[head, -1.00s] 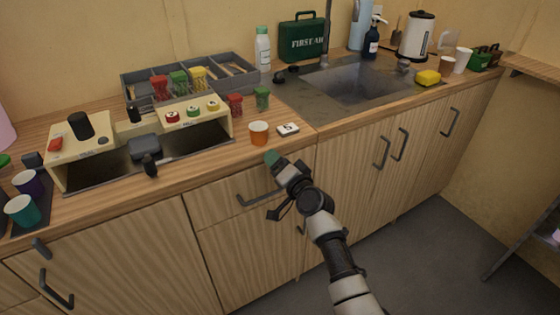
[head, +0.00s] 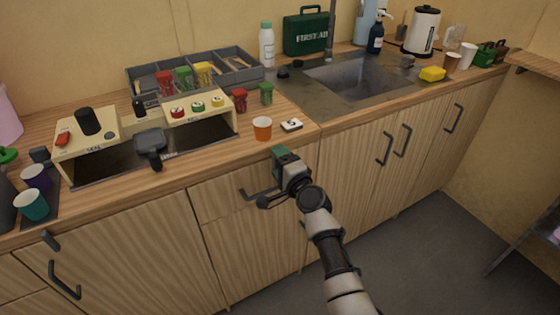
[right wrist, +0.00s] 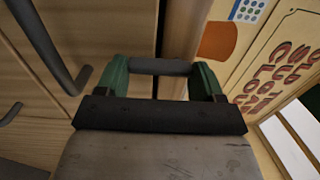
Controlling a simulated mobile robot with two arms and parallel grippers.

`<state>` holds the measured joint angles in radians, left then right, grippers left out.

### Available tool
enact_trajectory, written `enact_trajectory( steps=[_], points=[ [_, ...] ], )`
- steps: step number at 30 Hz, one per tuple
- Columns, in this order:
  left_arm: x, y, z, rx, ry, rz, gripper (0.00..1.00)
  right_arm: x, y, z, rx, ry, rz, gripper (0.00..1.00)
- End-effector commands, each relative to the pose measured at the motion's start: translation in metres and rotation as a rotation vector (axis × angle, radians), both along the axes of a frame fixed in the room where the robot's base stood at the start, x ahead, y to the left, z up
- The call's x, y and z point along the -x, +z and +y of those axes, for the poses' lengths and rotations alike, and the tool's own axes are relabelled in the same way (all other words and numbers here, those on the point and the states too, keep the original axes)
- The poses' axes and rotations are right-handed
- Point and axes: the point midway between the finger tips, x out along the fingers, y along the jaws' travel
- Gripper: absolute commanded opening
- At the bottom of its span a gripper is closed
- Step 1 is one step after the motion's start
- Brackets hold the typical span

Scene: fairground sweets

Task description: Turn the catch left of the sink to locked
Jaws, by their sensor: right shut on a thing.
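The catch shows in the right wrist view as a short grey bar (right wrist: 160,67) against the wooden front, just under the worktop edge. My right gripper (right wrist: 160,82) has its two green fingers at the two ends of this bar and is shut on it. In the head view my right gripper (head: 284,156) is at the cabinet front, left of the sink (head: 360,80), and hides the catch. I cannot tell the catch's setting. My left gripper is not in view.
A drawer handle (head: 262,197) is just below and left of the right gripper. Cabinet handles (head: 384,148) are to the right. The floor in front is clear.

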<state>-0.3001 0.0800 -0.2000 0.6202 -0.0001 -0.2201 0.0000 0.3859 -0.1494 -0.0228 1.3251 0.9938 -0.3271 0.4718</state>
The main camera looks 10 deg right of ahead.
Motion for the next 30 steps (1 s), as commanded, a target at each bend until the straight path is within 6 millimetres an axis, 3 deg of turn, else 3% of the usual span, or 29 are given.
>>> enact_trajectory(
  steps=[14, 15, 19, 30],
  points=[
    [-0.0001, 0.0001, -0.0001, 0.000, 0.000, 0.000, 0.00, 0.0003, -0.0012, 0.0000, -0.013, 0.000, 0.007, 0.44],
    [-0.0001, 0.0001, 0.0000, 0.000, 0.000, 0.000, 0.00, 0.0003, -0.0012, 0.0000, -0.013, 0.000, 0.007, 0.74],
    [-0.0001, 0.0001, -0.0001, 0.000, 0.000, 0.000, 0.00, 0.0002, -0.0009, 0.0000, -0.013, 0.000, 0.006, 0.94],
    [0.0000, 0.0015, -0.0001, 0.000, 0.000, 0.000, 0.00, 0.0051, -0.0003, -0.0019, -0.011, -0.001, 0.004, 0.94]
  ],
)
